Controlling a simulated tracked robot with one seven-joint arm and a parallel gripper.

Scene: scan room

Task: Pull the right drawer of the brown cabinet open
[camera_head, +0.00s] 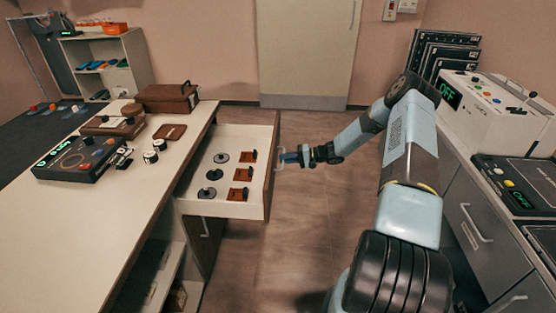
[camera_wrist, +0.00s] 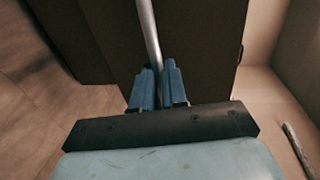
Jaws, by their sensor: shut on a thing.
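The brown cabinet (camera_head: 134,202) with a pale top stands at the left in the head view. Its drawer (camera_head: 232,208) is pulled well out towards the right, and I can see inside it. The drawer's front panel (camera_head: 271,170) is dark brown. My gripper (camera_head: 284,157) is at the outer side of this panel, shut on the drawer's handle. In the wrist view my two blue fingers (camera_wrist: 158,88) close on the metal bar of the handle (camera_wrist: 149,35), with the dark drawer front behind it.
Several round dark pieces (camera_head: 221,157) and brown blocks (camera_head: 238,194) lie in the drawer. A brown case (camera_head: 167,97) and a control box (camera_head: 80,160) stand on the cabinet top. Grey drawers (camera_head: 474,224) line the right. Floor (camera_head: 292,230) between is clear.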

